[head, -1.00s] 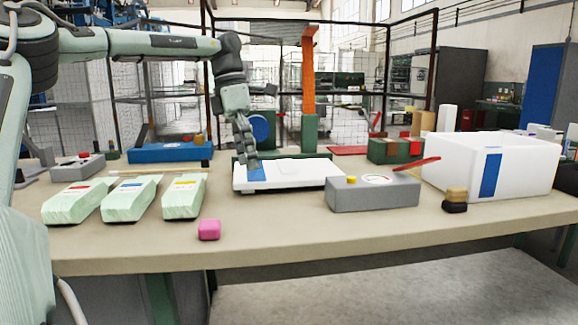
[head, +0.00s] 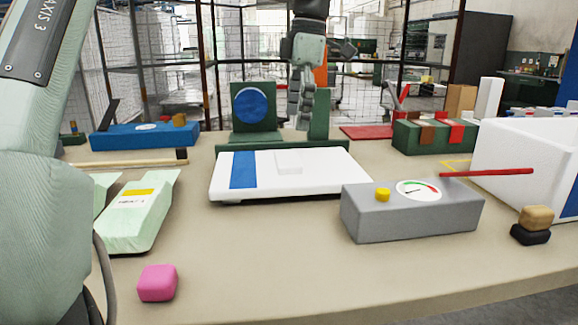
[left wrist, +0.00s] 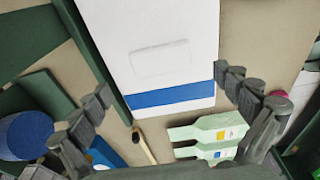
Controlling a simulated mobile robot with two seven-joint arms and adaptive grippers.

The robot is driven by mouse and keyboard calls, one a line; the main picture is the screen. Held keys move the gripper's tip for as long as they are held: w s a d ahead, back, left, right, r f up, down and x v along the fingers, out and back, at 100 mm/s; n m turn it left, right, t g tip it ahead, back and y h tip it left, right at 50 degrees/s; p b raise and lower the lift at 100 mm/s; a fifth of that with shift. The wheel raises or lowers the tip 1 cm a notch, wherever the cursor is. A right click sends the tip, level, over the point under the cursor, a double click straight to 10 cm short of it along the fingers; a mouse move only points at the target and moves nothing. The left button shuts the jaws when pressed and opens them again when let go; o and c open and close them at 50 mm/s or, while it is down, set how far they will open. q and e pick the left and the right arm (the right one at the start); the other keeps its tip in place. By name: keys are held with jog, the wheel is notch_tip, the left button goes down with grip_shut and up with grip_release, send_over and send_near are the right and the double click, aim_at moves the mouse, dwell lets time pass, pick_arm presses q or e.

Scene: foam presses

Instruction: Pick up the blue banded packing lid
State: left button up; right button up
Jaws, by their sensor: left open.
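The packing lid (head: 335,184) is a flat white slab with a blue band near its left end and a small raised block on top. It lies on the table in front of a green press. My left gripper (head: 303,124) points down over the lid's far side, around the middle of its length. In the left wrist view, the lid (left wrist: 155,25) lies between and beyond the open fingers of the left gripper (left wrist: 168,92), with the blue band across its near end. Nothing is between the fingers. My right gripper is not in view.
The green press (head: 258,125) with a blue disc stands behind the lid. A grey gauge box (head: 412,214) sits close at its front right. A pale green pack (head: 142,212), a pink block (head: 157,283) and a white box (head: 520,160) stand around. Bare table lies in front.

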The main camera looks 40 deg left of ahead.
aim_at(288, 157)
pick_arm(q)
jog(key=f, duration=0.2)
jog(key=s+f, duration=0.1)
jog(key=f, duration=0.1)
jog(key=a+f, duration=0.1)
jog(key=f, duration=0.2)
jog(key=shift+s, duration=0.2)
jog(key=shift+c, duration=0.2)
jog(key=c, duration=0.9)
jog(key=shift+o, duration=0.2)
